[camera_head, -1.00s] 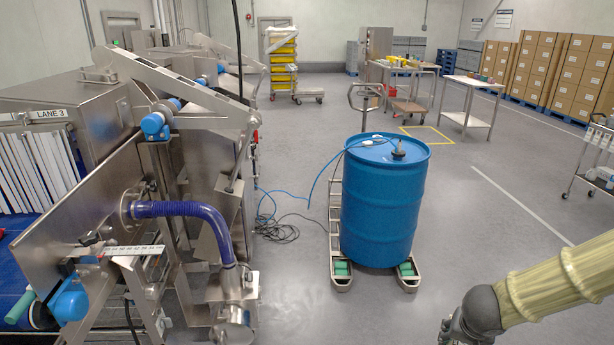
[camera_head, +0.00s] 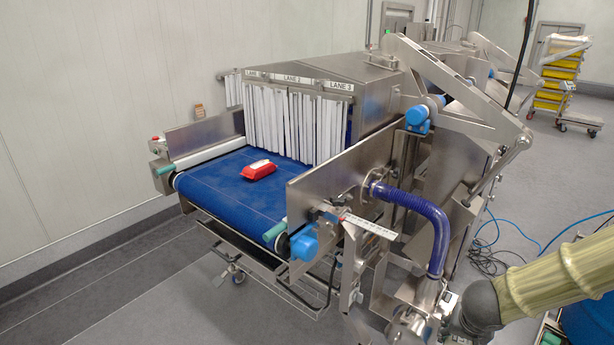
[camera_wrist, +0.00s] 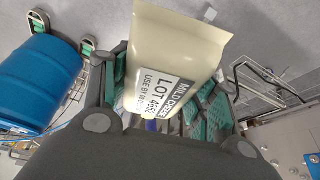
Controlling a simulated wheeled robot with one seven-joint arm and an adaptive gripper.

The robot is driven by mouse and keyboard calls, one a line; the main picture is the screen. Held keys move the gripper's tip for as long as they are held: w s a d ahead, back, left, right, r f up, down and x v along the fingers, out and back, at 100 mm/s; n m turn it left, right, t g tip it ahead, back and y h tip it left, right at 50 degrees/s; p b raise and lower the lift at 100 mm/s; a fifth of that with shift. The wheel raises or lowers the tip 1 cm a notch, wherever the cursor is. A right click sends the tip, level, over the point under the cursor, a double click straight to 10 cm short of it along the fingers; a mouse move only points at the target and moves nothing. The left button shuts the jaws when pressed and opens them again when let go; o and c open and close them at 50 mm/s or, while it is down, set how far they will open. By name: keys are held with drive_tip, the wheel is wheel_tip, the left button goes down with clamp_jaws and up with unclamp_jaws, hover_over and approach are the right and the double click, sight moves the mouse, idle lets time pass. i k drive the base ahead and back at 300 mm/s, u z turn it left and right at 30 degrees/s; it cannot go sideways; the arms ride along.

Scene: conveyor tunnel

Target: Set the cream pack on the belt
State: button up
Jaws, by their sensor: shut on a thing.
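The cream pack (camera_wrist: 178,45) is in my gripper (camera_wrist: 165,95) in the wrist view, between the green-padded fingers. It has a white label with a black band reading "MILD CHEESE" and a lot number. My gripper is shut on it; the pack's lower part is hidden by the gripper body. The blue belt (camera_head: 215,190) in the head view runs into the tunnel. My arm is at the lower right there, right of the belt and apart from it; the pack itself does not show in that view.
A red and white pack (camera_head: 258,170) lies on the belt near the strip curtain (camera_head: 290,122), marked with lanes. A steel side plate (camera_head: 335,190) and a purple hose (camera_head: 415,205) stand between my arm and the belt. A blue drum (camera_wrist: 38,82) shows in the wrist view.

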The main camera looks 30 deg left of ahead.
sight(235, 164)
drive_tip(key=u, duration=1.95)
drive_tip(key=i, duration=1.65)
drive_tip(key=z, duration=0.05)
